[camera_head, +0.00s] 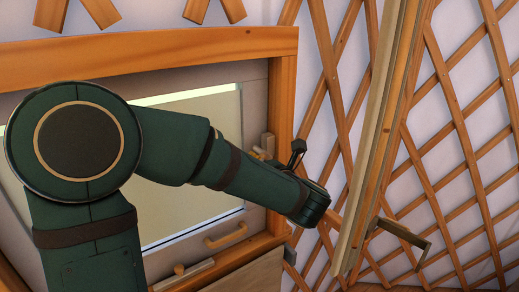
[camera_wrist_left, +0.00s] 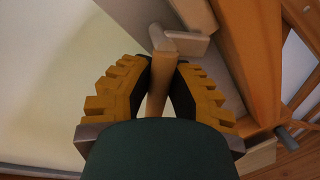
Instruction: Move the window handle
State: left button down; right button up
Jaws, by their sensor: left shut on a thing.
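The window handle (camera_wrist_left: 157,92) is a pale wooden bar that joins a short crosspiece at its top in the left wrist view. My left gripper (camera_wrist_left: 161,72) is shut on this handle, with a yellow ribbed, black-padded finger on each side of it. In the head view my green left arm crosses in front of the window (camera_head: 196,112), and its wrist hides the fingers and most of the held handle. The window has a pale pane in a grey inner frame. My right gripper is in neither view.
An orange wooden frame (camera_head: 150,45) surrounds the window. A smaller wooden handle (camera_head: 226,236) sits below the pane. At the right, a tall wooden panel edge (camera_head: 378,130) with a protruding handle (camera_head: 404,234) stands close to my wrist. Lattice wall lies behind.

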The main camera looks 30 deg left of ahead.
pick_arm(q)
jog(key=shift+s+r+m, duration=0.15)
jog(key=shift+r+m, duration=0.15)
jog(key=shift+m, duration=0.5)
jog(key=m+g, duration=0.1)
jog(key=m, duration=0.1)
jog(key=r+m, duration=0.1)
jog(key=m, duration=0.1)
jog(key=shift+s+a+g, duration=0.15)
jog(key=shift+s+g, duration=0.05)
jog(key=shift+g, duration=0.2)
jog(key=shift+m, duration=0.3)
jog(key=c, duration=0.9)
grip_release()
jog(key=shift+o, duration=0.2)
jog(key=shift+r, duration=0.1)
jog(key=v, duration=1.2)
